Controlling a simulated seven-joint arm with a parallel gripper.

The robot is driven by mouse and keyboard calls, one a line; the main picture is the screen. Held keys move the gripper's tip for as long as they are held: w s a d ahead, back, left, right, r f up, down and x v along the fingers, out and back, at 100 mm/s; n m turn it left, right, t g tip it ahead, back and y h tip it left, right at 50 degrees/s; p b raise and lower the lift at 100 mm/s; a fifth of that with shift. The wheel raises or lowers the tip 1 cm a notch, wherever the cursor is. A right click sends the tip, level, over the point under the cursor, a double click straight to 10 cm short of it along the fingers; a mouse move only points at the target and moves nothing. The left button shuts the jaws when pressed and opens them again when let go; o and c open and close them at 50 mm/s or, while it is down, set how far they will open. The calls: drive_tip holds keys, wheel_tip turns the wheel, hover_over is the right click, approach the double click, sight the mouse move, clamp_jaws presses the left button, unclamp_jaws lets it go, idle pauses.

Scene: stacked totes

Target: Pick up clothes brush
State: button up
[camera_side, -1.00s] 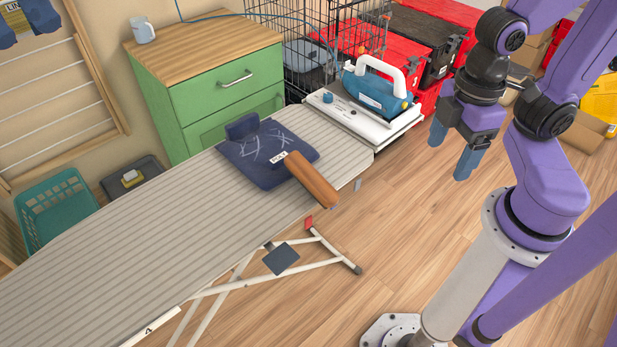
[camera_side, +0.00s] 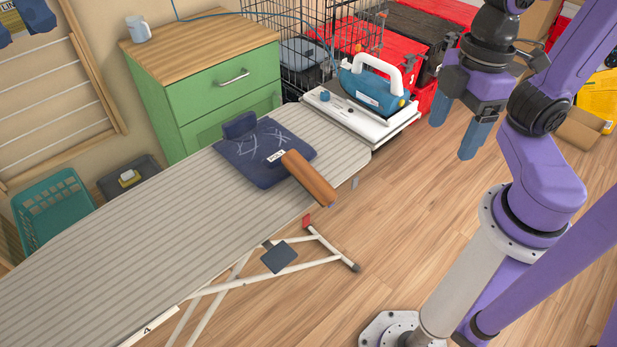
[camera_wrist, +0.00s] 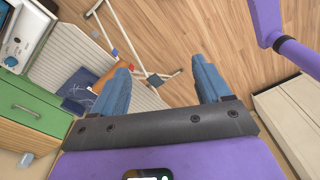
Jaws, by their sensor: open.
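A brown wooden piece, apparently the clothes brush (camera_side: 309,179), lies at the right edge of the striped ironing board (camera_side: 170,227). One end rests against or on a folded navy garment (camera_side: 258,163) with a white tag; its bristles cannot be seen. In the wrist view the brush (camera_wrist: 107,80) is partly hidden behind my left-hand finger. My gripper (camera_side: 456,126) is open and empty, up and to the right of the brush, well apart from it. Its two blue fingers (camera_wrist: 160,66) point away from the wrist camera.
A blue-and-white iron (camera_side: 372,88) stands on the white rest at the board's far end. A green drawer cabinet (camera_side: 215,100) with a mug (camera_side: 138,30) is behind. Red crates (camera_side: 440,12) and a wire cage (camera_side: 300,50) stand at the back. The floor right of the board is clear.

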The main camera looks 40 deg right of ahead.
sight(308, 172)
drive_tip(key=w+a+m+y, duration=0.2)
drive_tip(key=a+y, duration=0.4)
drive_tip(key=a, duration=0.8)
drive_tip(key=w+a+m+t+y, duration=0.25)
drive_tip(key=w+m+t, duration=0.25)
drive_tip(key=w+t, duration=0.3)
drive_tip(key=w+d+m+t+h, duration=0.65)
drive_tip(key=w+d+h, duration=0.25)
drive_tip(key=d+h, duration=0.15)
drive_tip(key=shift+n+y, duration=0.45)
drive_tip(key=shift+y, duration=0.15)
wheel_tip(308, 172, down, 25)
drive_tip(key=shift+d+r, duration=0.15)
drive_tip(key=shift+r, duration=0.05)
drive_tip(key=shift+x, duration=3.7)
drive_tip(key=c, duration=1.2)
drive_tip(key=shift+c, duration=0.2)
drive_tip(key=shift+r, duration=0.1)
